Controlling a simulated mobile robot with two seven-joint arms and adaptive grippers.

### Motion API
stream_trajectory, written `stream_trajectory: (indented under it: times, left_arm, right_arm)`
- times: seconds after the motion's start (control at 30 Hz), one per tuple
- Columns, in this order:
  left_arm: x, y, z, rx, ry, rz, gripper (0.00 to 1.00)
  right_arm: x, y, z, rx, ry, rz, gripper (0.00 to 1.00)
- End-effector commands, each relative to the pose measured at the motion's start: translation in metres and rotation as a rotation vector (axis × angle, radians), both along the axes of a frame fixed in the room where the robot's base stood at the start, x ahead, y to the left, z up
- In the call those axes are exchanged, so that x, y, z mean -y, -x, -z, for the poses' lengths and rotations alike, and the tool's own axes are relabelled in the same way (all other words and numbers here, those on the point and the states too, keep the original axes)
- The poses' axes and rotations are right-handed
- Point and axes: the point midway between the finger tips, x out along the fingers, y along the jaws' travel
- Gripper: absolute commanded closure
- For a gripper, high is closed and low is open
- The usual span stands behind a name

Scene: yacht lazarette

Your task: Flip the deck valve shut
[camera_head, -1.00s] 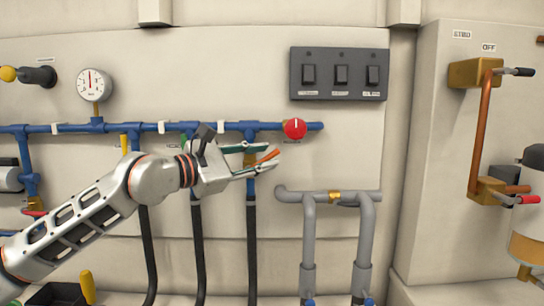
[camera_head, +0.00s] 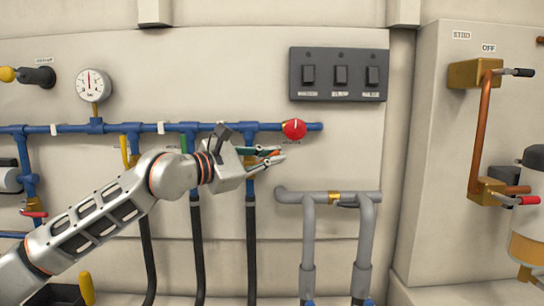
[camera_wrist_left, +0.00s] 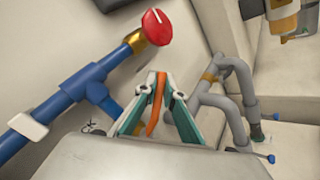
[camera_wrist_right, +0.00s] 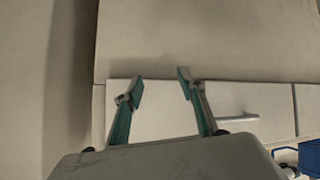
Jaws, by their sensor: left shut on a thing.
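My left gripper (camera_head: 279,155) is shut on an orange lever handle (camera_wrist_left: 155,106) below the blue pipe. The handle is mostly covered by the fingers in the head view; in the left wrist view it runs between both fingers. It belongs to the rightmost dropping branch, beside the red round knob (camera_head: 294,130), and points right, across that branch. The valve labels are too small to read. My right gripper (camera_wrist_right: 160,85) is open and empty, seen only in its wrist view.
The blue pipe (camera_head: 72,128) runs along the wall above my left arm. Grey pipes (camera_head: 309,235) stand just right of the gripper. A black switch panel (camera_head: 338,74) is above, and copper piping (camera_head: 480,135) is far right. The wall between is clear.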

Motion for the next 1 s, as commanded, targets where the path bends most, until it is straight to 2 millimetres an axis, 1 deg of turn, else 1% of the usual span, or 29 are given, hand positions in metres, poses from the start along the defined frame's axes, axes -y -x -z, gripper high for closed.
stream_trajectory:
  times: [0.23,0.37,0.67,1.0]
  left_arm:
    - [0.003,0.001,-0.001,0.003,-0.091,-0.001,1.0]
    - [0.006,0.002,0.002,0.004,-0.178,-0.001,1.0]
    - [0.011,0.001,0.019,0.002,-0.402,-0.001,1.0]
    - [0.012,0.001,0.034,0.0,-0.568,0.001,1.0]
  right_arm:
    - [-0.001,-0.007,-0.021,0.022,-0.013,0.004,0.6]
    - [-0.004,-0.005,-0.03,0.017,-0.025,0.005,0.6]
    - [-0.014,0.01,-0.04,-0.012,-0.057,0.004,0.6]
    - [-0.012,0.002,-0.06,0.004,-0.052,0.006,0.6]
